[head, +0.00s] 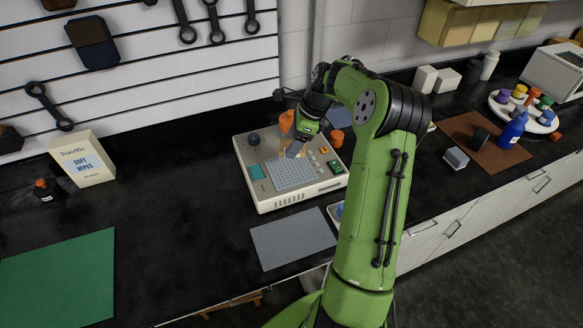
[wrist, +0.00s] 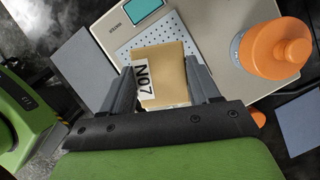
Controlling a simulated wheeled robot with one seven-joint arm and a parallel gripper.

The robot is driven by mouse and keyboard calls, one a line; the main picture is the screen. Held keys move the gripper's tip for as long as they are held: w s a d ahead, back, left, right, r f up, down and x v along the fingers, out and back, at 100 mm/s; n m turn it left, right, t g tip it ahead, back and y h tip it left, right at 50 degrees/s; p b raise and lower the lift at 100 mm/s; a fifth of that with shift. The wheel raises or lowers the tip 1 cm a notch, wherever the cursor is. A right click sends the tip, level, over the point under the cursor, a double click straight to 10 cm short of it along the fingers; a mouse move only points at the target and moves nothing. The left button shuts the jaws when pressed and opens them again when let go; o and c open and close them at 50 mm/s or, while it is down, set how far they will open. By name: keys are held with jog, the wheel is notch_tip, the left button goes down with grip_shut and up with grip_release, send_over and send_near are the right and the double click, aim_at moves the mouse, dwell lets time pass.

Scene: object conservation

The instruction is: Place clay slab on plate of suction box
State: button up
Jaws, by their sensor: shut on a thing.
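My gripper (wrist: 162,75) is shut on the tan clay slab (wrist: 172,65), which carries a white N07 label. The slab is between the two grey fingers and over part of the plate. I cannot tell whether it touches the plate. In the head view my gripper (head: 295,148) is above the back of the box, and the slab is barely visible.
An orange bottle (wrist: 275,47) stands on the box close to my gripper. A dark knob (head: 254,139) is at the box's back left. A grey mat (head: 294,238) lies in front.

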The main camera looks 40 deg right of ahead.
aim_at(288, 169)
notch_tip(288, 169, down, 8)
jog(key=shift+r+b, duration=0.2)
jog(key=shift+b, duration=0.3)
jog(key=shift+a, duration=0.1)
jog(key=o, duration=1.1)
jog(key=shift+o, duration=0.2)
